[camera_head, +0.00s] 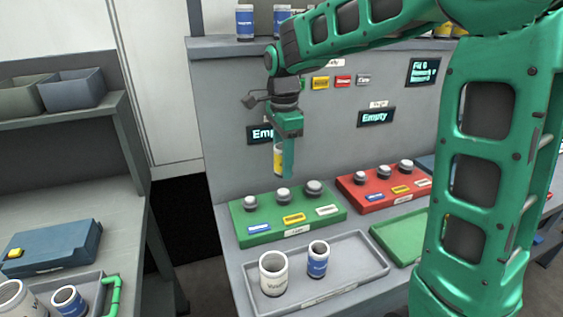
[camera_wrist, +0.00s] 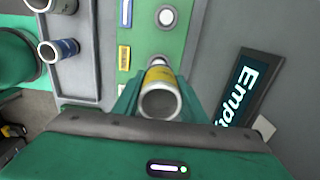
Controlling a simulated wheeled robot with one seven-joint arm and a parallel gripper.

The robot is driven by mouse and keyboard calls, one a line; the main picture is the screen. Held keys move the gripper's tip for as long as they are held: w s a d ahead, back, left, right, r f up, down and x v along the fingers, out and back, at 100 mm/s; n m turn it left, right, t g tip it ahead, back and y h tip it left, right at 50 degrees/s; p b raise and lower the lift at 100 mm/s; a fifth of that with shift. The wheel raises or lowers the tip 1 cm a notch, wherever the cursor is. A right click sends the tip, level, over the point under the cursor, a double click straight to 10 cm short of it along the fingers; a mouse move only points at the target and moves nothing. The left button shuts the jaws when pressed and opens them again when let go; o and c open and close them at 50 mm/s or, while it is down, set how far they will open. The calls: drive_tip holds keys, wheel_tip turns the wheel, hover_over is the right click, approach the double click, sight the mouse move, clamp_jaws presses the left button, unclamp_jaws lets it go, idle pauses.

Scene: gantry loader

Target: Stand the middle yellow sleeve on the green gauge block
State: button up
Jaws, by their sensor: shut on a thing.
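My gripper (camera_head: 284,172) is shut on a yellow-banded white sleeve (camera_head: 278,160), held upright above the green gauge block (camera_head: 245,238). The sleeve also shows from above in the wrist view (camera_wrist: 160,100), between my fingers. The green block carries three grey pegs with white tops and blue, yellow and white labels; it also shows in the wrist view (camera_wrist: 181,42). In the head view the sleeve hangs over the middle peg (camera_head: 283,195), beside the yellow label (camera_head: 294,218), apart from it. In the wrist view the sleeve mostly hides what lies under it.
A red block (camera_head: 350,190) with three pegs stands to the right. A grey tray (camera_head: 340,285) in front holds a white sleeve (camera_head: 273,273) and a blue sleeve (camera_head: 318,259). A green tray (camera_head: 385,237) lies right of it. A back panel with displays (camera_head: 376,117) rises behind.

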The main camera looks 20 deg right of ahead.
sight(283, 191)
drive_tip(key=shift+f, duration=0.15)
drive_tip(key=shift+f, duration=3.25)
drive_tip(key=shift+f, duration=0.1)
drive_tip(key=o, duration=1.4)
drive_tip(key=shift+o, duration=0.2)
wheel_tip(283, 191, up, 11)
drive_tip(key=shift+f, duration=0.15)
